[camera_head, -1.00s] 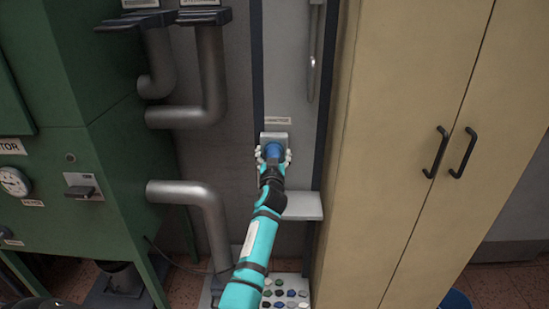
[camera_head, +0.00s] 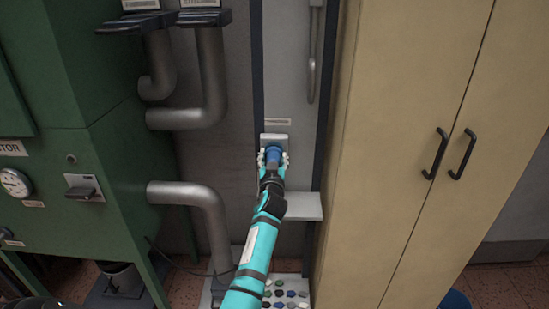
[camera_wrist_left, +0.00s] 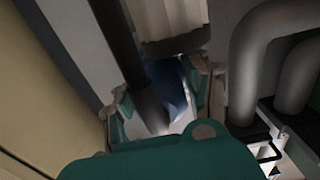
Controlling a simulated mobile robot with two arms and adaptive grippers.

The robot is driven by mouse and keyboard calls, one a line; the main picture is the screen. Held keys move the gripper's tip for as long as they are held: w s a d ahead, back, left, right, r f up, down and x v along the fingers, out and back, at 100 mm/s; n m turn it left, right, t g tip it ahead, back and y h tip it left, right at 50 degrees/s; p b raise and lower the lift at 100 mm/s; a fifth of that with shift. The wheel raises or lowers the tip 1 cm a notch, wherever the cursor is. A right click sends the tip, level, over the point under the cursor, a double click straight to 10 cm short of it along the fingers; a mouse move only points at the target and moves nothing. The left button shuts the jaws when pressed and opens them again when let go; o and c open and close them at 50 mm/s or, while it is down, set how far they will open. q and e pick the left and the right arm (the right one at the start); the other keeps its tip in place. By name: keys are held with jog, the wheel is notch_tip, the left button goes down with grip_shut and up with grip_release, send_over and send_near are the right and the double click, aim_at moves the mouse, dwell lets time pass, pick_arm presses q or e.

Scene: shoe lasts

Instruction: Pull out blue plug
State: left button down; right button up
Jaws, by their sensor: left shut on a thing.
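The blue plug (camera_head: 273,155) is at a light grey wall socket (camera_head: 274,138) below a small label. My left gripper (camera_head: 273,160) is shut on the plug, with its pale fingertips on both sides of it. In the left wrist view the plug (camera_wrist_left: 172,88) shows between the two fingers, partly hidden by a dark rod-like shape and the teal gripper body. I cannot tell how deep the plug sits in the socket. My right gripper is not in view.
A small grey shelf (camera_head: 303,206) juts out just below and right of the gripper. A tall beige cabinet (camera_head: 400,130) stands close on the right. Grey pipes (camera_head: 205,205) and a green machine (camera_head: 75,150) are on the left. A tray of several coloured pieces (camera_head: 289,293) lies below.

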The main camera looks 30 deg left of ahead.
pick_arm(q)
jog(key=shift+p+v, duration=0.65)
jog(key=shift+v, duration=1.7)
